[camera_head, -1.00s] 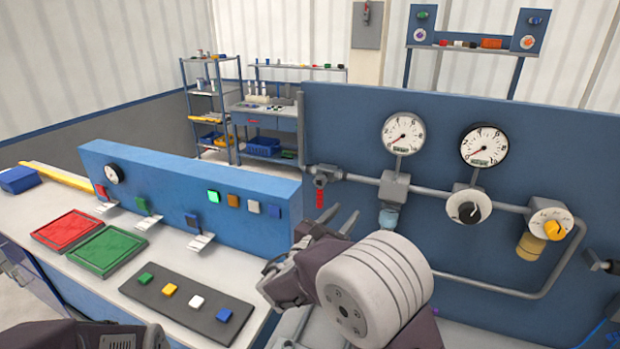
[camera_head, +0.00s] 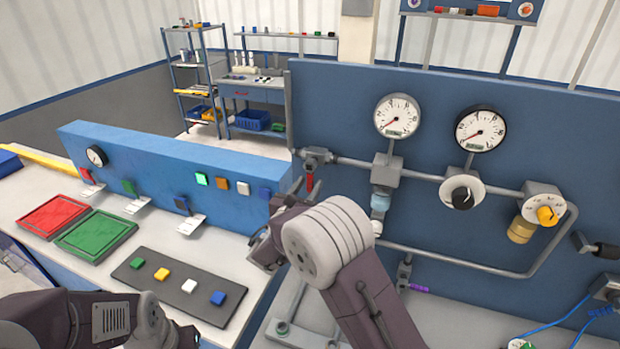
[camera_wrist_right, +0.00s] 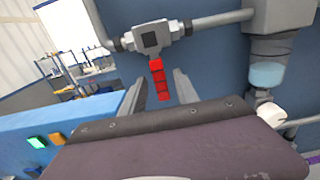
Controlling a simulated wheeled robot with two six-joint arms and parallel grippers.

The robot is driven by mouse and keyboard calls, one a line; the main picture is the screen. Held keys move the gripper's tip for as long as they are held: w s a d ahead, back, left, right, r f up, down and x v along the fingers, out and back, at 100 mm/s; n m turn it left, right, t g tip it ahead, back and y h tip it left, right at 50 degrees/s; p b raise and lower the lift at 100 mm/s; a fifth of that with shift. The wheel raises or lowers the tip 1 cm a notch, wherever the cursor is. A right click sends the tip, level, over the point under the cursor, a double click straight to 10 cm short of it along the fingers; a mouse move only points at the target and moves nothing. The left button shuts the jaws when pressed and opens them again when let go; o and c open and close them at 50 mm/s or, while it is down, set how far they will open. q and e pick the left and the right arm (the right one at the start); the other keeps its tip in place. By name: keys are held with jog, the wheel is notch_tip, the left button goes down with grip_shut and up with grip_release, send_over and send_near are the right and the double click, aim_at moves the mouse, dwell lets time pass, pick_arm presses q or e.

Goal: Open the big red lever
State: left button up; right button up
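The big red lever (camera_head: 310,182) hangs down from a grey valve at the left end of the pipe on the blue panel. In the right wrist view the lever (camera_wrist_right: 159,80) points downward below the valve body (camera_wrist_right: 151,38). My right gripper (camera_head: 297,188) is open. In the right wrist view its two fingers (camera_wrist_right: 159,92) stand apart, one to each side of the lever, with visible gaps. I cannot tell how far the fingertips are from it in depth.
Two gauges (camera_head: 397,116) and a yellow knob (camera_head: 547,215) sit along the pipes to the right. The blue low wall (camera_head: 170,165) stands left of my right gripper. A dark pad (camera_head: 180,285) with coloured buttons lies on the left bench.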

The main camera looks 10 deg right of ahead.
jog(key=shift+w+d+r, duration=0.2)
jog(key=shift+d, duration=0.1)
jog(key=shift+w+f, duration=0.15)
jog(key=shift+w, duration=0.1)
grip_shut()
dwell(1.0)
